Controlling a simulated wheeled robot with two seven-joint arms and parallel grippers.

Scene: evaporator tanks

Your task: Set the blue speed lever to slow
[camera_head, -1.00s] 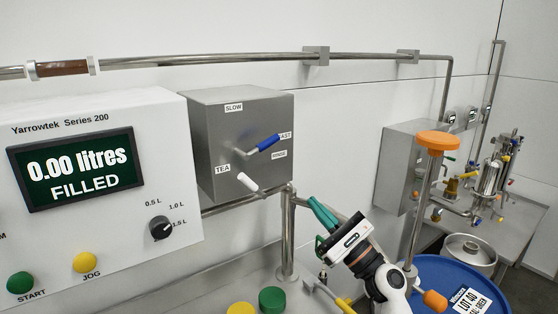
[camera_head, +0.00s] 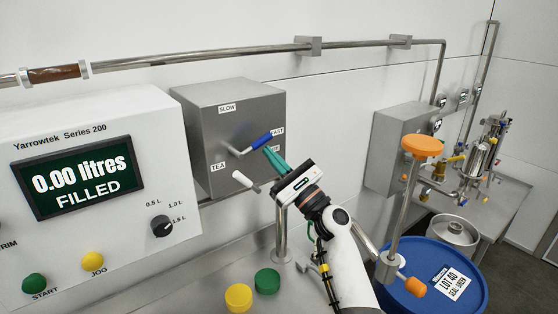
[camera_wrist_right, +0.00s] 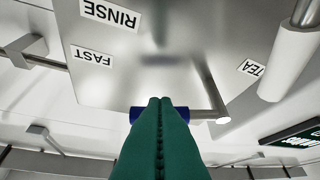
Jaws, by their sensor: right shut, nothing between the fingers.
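The blue speed lever (camera_head: 260,142) is on the front of the grey metal box (camera_head: 205,155), its handle pointing right toward the FAST label (camera_head: 278,132). The SLOW label (camera_head: 227,108) is at the top of the same face. My right gripper (camera_head: 268,151) has green fingers, shut and empty, with their tips at the lever's handle. In the right wrist view the shut fingertips (camera_wrist_right: 160,101) overlap the blue handle (camera_wrist_right: 136,114) and hide its middle; I cannot tell whether they touch it. My left gripper is out of view.
A white lever (camera_head: 245,181) sticks out below the blue one, near the TEA label (camera_head: 218,166), left of my fingers. The white control panel (camera_head: 120,215) stands left. An orange-topped post (camera_head: 422,146) and blue drum (camera_head: 430,283) stand right.

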